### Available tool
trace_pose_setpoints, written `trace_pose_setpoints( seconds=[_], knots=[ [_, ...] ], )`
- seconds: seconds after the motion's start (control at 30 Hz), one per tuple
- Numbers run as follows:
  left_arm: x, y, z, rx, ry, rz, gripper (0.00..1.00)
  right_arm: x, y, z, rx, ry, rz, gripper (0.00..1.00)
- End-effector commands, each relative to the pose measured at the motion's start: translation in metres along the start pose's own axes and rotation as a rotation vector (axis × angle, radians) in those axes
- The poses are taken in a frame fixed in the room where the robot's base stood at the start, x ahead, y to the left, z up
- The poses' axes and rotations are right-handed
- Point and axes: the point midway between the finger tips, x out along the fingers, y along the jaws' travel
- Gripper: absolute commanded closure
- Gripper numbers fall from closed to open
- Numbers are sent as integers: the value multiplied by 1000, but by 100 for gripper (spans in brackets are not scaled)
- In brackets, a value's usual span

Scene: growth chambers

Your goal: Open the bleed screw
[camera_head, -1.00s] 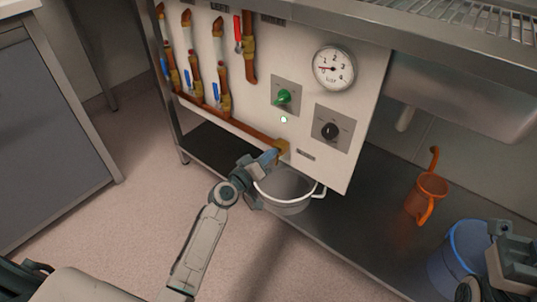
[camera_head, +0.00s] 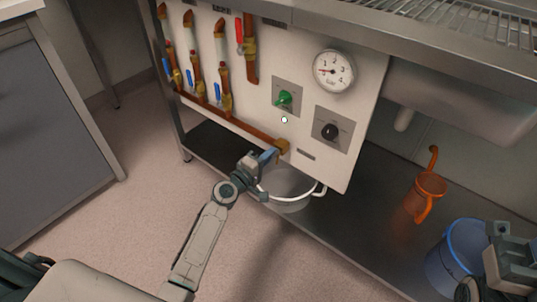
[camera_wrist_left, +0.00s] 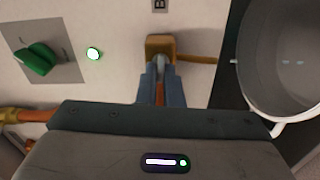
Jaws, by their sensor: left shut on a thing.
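The bleed screw's brass fitting (camera_head: 281,147) sits at the right end of the copper pipe, low on the white panel. It also shows in the left wrist view (camera_wrist_left: 160,46). My left gripper (camera_head: 268,156) is at this fitting, its two blue-grey fingers shut on the small grey bleed screw (camera_wrist_left: 159,66) that sticks out of the brass. The fingers (camera_wrist_left: 160,85) hide most of the screw. A white pot (camera_head: 290,190) stands on the shelf below the fitting. Only part of my right gripper (camera_head: 515,262) shows at the lower right edge; its fingertips are unclear.
The panel carries a green knob (camera_head: 285,98), a black knob (camera_head: 330,131), a gauge (camera_head: 333,71) with its needle low, and several valves with blue or red levers.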

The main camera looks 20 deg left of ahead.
Motion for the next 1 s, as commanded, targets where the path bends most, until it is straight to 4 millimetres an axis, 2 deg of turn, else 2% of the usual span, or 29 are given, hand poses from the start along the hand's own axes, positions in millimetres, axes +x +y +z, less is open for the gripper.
trace_pose_setpoints(
  seconds=[0.57,0.6,0.7,1.0],
  knots=[
    [-1,-2,0,-34,1,-2,100,2,0,0,-1,5,5,64],
    [-1,-2,0,-34,1,-2,90,2,0,0,-1,6,6,64],
    [-1,-2,0,-34,1,-2,72,3,1,0,-1,10,8,64],
    [-2,-1,0,-33,0,-1,72,4,1,0,-2,11,10,64]
  ],
)
